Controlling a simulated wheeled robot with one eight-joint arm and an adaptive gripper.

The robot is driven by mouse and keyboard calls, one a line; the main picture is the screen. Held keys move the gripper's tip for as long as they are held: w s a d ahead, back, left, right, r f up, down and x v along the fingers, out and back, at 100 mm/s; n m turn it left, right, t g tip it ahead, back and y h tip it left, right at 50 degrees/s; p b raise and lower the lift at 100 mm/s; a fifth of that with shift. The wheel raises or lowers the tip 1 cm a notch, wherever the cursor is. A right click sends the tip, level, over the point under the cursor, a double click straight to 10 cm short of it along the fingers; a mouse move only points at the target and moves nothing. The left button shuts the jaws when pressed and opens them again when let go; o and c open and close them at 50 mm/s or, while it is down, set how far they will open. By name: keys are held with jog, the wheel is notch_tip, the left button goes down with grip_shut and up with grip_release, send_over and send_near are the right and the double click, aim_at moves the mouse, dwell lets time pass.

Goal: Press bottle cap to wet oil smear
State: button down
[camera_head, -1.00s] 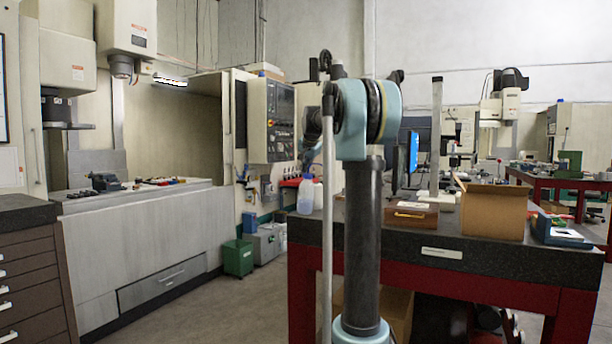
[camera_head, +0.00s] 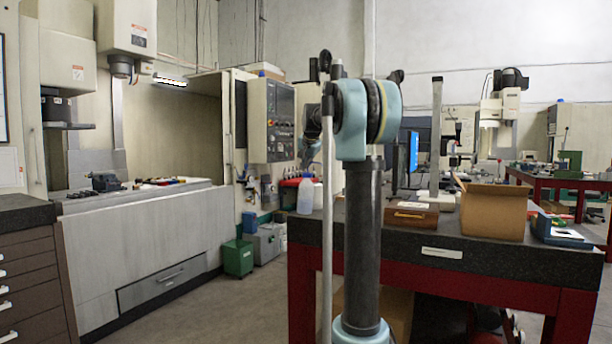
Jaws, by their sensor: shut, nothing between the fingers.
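A translucent bottle (camera_head: 305,196) with pale bluish contents stands upright at the left end of the dark stone-topped table (camera_head: 470,246). My gripper (camera_head: 308,163) is a dark shape left of my arm's upper joint, pointing down just above the bottle's top. It is shut, with nothing seen in it. Whether it touches the cap I cannot tell. My arm hides part of the gripper and the table behind it. No oil smear can be made out.
A wooden box (camera_head: 412,216) and an open cardboard box (camera_head: 492,210) stand on the table to the right. A blue case (camera_head: 556,232) lies at its right end. A milling machine (camera_head: 150,235) fills the left. Grey floor lies between.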

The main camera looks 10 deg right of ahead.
jog(key=shift+r, duration=2.95)
jog(key=s+f+n+g, duration=0.2)
jog(key=s+f+n, duration=0.1)
jog(key=s+f, duration=1.2)
jog(key=s+f+n+g, duration=0.2)
jog(key=s+f+n, duration=0.1)
jog(key=s+f, duration=1.3)
jog(key=s+f+n+g, duration=0.3)
jog(key=s+f, duration=1.2)
jog(key=s, duration=1)
jog(key=shift+s+a+f, duration=0.25)
jog(key=shift+a+f, duration=0.15)
jog(key=shift+w+f, duration=0.2)
jog(key=shift+w, duration=0.3)
